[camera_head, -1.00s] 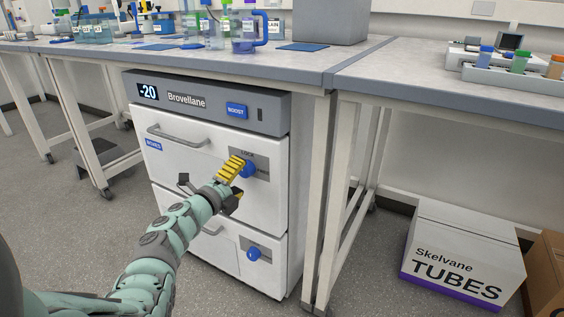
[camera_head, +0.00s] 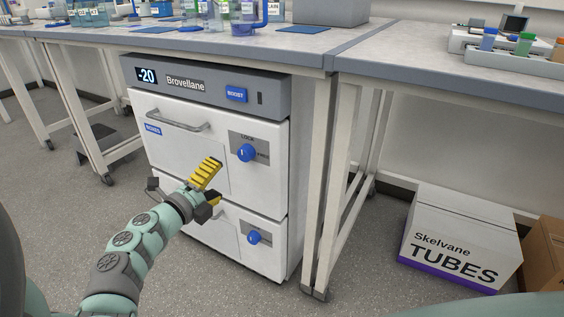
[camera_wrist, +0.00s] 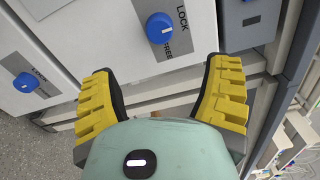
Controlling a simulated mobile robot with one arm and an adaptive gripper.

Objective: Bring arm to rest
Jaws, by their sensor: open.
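My gripper (camera_head: 210,188) has yellow ridged fingers and is in front of the white freezer (camera_head: 185,150), to the lower left of the upper blue lock knob (camera_head: 246,153). In the wrist view my gripper (camera_wrist: 165,100) is open and empty, with the fingers spread wide apart. The upper lock knob (camera_wrist: 160,27) shows beyond and between the fingers, apart from them. The lower knob (camera_wrist: 25,82) is at the left of the wrist view. Both freezer drawers look closed.
A lab bench (camera_head: 200,42) with glassware stands over the freezer. A second bench (camera_head: 440,80) is at the right. A white TUBES box (camera_head: 460,240) and a brown carton (camera_head: 545,265) sit on the floor at right.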

